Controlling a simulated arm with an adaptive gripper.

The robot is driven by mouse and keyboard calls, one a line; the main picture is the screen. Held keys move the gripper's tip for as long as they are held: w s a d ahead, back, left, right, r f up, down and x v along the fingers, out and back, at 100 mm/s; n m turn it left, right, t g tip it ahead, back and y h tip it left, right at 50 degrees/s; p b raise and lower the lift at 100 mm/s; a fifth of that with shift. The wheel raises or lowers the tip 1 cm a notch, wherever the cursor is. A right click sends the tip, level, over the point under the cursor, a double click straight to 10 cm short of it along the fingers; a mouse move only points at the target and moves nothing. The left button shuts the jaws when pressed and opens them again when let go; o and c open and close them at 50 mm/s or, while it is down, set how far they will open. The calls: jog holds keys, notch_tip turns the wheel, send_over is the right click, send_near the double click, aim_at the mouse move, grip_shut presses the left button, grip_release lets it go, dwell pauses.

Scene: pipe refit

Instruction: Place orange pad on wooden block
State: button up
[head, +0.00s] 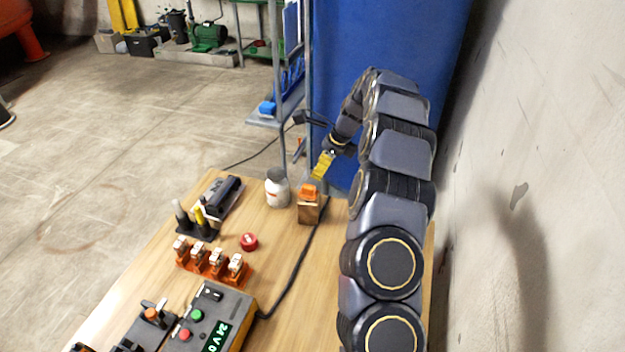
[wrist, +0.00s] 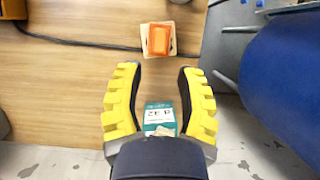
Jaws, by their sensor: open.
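The orange pad (head: 309,190) lies on top of the wooden block (head: 309,213) near the far end of the bench. In the wrist view the pad (wrist: 158,40) is seen from above, with pale edges of the block (wrist: 146,49) showing around it. My gripper (head: 322,165) has yellow fingers and is behind and above the pad, apart from it. In the wrist view my gripper (wrist: 160,73) is open, and the pad lies ahead of its fingertips. A teal and white label (wrist: 160,118) shows between the fingers; I cannot tell what it belongs to.
A white jar (head: 277,188) stands just left of the block. A red button (head: 249,241), an orange-based terminal row (head: 212,260) and a 24 V supply box (head: 210,320) are nearer. A black cable (head: 299,265) runs to the block. A blue panel (head: 390,45) rises behind.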

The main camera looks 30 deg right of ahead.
jog(key=s+a+r+n+g, duration=0.3)
jog(key=s+a+r+n, duration=1.15)
jog(key=a, duration=0.25)
jog(key=s+a+f+n+g+h, duration=0.1)
jog(key=s+n, duration=0.5)
jog(key=s, duration=0.6)
jog(key=s+a+f+n+g+h, duration=0.1)
jog(key=s+n, duration=0.5)
jog(key=s, duration=0.6)
jog(key=shift+s+a+h, duration=0.4)
jog(key=shift+a+h, duration=0.05)
jog(key=shift+h, duration=0.15)
jog(key=shift+n, duration=0.25)
